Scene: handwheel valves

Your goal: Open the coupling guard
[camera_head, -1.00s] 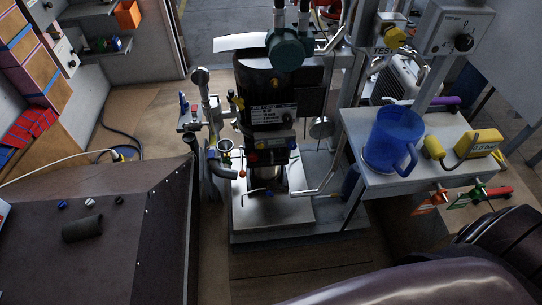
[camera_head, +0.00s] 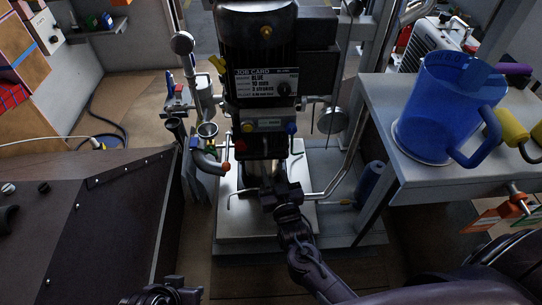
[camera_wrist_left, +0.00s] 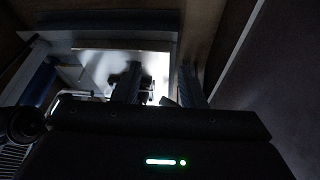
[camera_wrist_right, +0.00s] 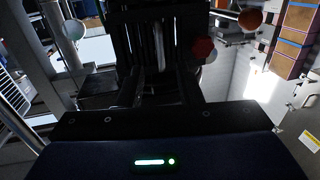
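The machine's upright black body carries a white job card (camera_head: 265,82). Below it a dark slotted housing (camera_head: 262,172), which looks like the coupling guard, stands above the bright base plate (camera_head: 235,222). My right gripper (camera_head: 281,192) is at the front of this housing, its fingers apart. The right wrist view shows dark slats with a pale shaft (camera_wrist_right: 158,45) behind them, ahead of and between the fingers. Whether the fingers touch it I cannot tell. My left gripper (camera_head: 163,290) is low at the bottom edge; its wrist view shows the fingers (camera_wrist_left: 160,88) apart and empty.
A blue jug (camera_head: 445,110) stands on the grey side table (camera_head: 378,105) at right. A dark sloped console (camera_head: 125,215) fills the left. Pipes and a funnel (camera_head: 208,130) flank the machine's left, and a red knob (camera_wrist_right: 203,48) shows in the right wrist view.

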